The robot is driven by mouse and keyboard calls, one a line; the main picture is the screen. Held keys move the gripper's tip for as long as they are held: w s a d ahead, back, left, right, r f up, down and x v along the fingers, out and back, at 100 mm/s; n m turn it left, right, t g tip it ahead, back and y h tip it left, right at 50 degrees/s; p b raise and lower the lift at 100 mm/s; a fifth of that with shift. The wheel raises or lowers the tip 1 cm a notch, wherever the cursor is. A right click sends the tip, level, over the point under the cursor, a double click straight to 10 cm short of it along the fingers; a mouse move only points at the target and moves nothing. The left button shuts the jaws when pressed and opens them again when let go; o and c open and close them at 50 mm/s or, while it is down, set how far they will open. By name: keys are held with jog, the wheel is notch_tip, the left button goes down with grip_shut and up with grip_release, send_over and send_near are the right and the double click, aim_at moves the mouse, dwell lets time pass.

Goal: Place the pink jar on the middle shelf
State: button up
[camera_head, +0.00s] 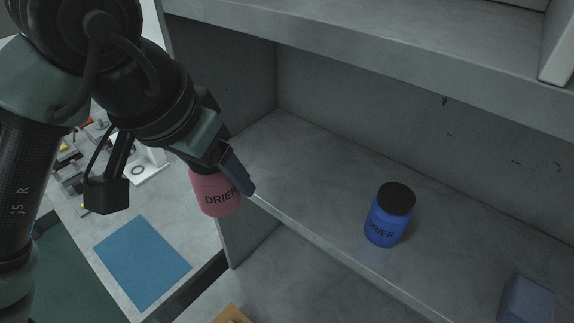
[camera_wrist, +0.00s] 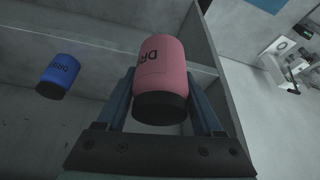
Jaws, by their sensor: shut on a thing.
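The pink jar (camera_head: 214,194), with dark "DRIER" lettering, is held between the fingers of my gripper (camera_head: 232,172). In the head view it hangs at the left end of the grey shelf (camera_head: 318,192), by its front edge. I cannot tell whether it touches the shelf. My gripper covers the jar's top in that view. In the wrist view the pink jar (camera_wrist: 163,75) sits between the two fingers of my gripper (camera_wrist: 163,88), with its black lid toward the gripper base.
A blue jar (camera_head: 388,218) with a black lid stands upright on the same shelf, to the right. A blue-grey block (camera_head: 526,300) is farther right. The shelf between the gripper and the blue jar is clear. An upper shelf (camera_head: 400,45) overhangs. A blue mat (camera_head: 142,262) lies below left.

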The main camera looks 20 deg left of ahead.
jog(key=w+f+p, duration=0.1)
jog(key=w, duration=0.1)
jog(key=w+f+p, duration=0.1)
jog(key=w, duration=0.2)
jog(key=w+d+f+p, duration=0.1)
jog(key=w+f, duration=0.1)
jog(key=w, duration=0.1)
jog(key=shift+w+d, duration=0.1)
jog(key=shift+w, duration=0.05)
jog(key=w, duration=0.1)
jog(key=w+f+p, duration=0.1)
jog(key=w+f, duration=0.1)
jog(key=shift+d+p, duration=0.25)
jog(key=shift+p, duration=0.1)
jog(key=shift+w+f, duration=0.3)
jog(key=shift+f, duration=0.15)
jog(key=shift+s, duration=0.1)
jog(key=shift+f, duration=0.1)
jog(key=o, duration=1.4)
jog(key=shift+o, duration=0.2)
